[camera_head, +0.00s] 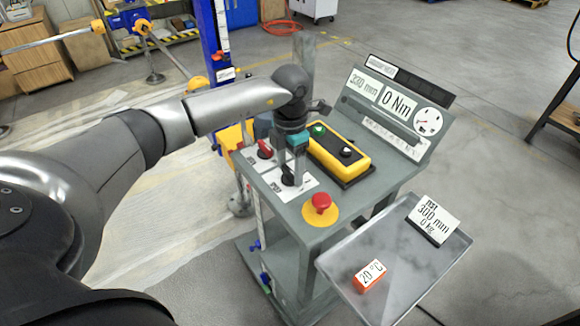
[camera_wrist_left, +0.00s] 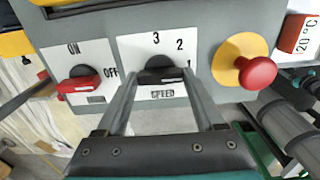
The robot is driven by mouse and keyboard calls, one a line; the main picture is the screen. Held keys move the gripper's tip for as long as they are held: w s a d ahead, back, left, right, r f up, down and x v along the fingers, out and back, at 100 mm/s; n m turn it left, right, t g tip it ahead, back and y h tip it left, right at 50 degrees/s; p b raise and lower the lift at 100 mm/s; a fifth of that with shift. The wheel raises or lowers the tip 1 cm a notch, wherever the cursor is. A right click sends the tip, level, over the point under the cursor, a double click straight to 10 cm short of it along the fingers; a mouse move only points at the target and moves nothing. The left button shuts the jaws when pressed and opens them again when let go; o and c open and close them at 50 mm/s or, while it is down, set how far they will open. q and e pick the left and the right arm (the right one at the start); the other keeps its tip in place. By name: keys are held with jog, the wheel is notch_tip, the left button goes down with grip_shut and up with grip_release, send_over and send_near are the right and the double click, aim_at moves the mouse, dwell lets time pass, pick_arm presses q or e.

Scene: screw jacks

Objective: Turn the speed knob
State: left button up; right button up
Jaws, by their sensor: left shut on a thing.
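The black speed knob (camera_wrist_left: 162,74) sits on a white plate marked SPEED, with 3, 2 and 1 around it, in the left wrist view. Its bar lies about level, with its right end near the 1. In the head view the knob (camera_head: 288,179) shows on the console top, partly covered by my left gripper (camera_head: 292,178). In the wrist view my left gripper (camera_wrist_left: 164,77) has one finger on each side of the knob and is shut on it. My right gripper is in neither view.
A red ON/OFF switch (camera_wrist_left: 80,84) is left of the speed plate. A red mushroom button (camera_wrist_left: 258,73) on a yellow disc is to the right. A yellow control box (camera_head: 340,155) stands behind. A side tray (camera_head: 400,275) holds a TEST card (camera_head: 432,220) and an orange thermometer block (camera_head: 370,276).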

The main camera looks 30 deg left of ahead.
aim_at(290, 171)
pick_arm(q)
jog(key=o, duration=1.4)
jog(key=shift+r, duration=0.1)
notch_tip(290, 171, up, 15)
jog(key=shift+r, duration=0.1)
